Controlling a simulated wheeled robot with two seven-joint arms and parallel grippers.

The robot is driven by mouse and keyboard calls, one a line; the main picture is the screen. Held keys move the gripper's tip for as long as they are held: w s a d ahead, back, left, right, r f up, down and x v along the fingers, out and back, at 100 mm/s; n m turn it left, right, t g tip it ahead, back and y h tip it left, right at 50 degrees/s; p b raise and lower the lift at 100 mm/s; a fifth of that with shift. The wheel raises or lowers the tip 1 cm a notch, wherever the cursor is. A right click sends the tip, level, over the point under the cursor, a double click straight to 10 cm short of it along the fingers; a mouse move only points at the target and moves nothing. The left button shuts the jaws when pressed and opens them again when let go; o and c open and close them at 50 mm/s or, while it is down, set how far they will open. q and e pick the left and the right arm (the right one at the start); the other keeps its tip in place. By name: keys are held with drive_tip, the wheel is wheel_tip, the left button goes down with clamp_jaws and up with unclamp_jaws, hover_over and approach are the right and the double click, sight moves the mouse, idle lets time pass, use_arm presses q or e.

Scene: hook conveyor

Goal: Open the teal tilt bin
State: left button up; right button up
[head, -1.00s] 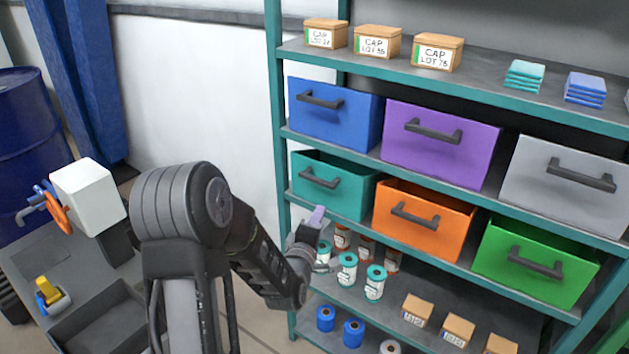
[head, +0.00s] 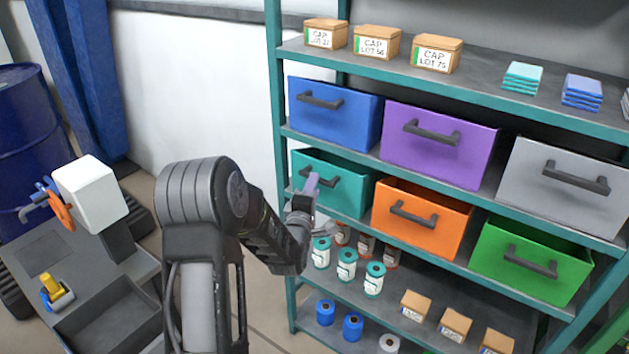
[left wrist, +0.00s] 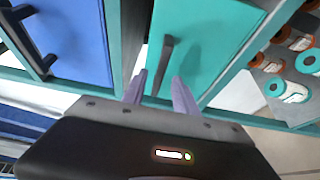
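The teal tilt bin (head: 345,188) sits upright on the middle shelf, below the blue bin, with a dark bar handle (head: 318,175) on its front. It also shows in the left wrist view (left wrist: 212,45), with the handle (left wrist: 166,58) running up the picture. My left gripper (head: 312,188) is in front of the bin near the handle's lower side. In the left wrist view its two purple fingers (left wrist: 158,90) are apart, one on each side of the handle's near end, with a gap between them. My right gripper is not in view.
A blue bin (head: 345,115) is above, and an orange bin (head: 440,225) is beside the teal one. Teal-capped jars (head: 347,264) stand on the shelf below. A teal rack post (head: 277,120) stands close left. A machine bench (head: 70,260) is at the left.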

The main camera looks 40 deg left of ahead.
use_arm(q)
drive_tip(key=shift+x, duration=0.95)
drive_tip(key=shift+c, duration=0.4)
clamp_jaws()
idle(0.3)
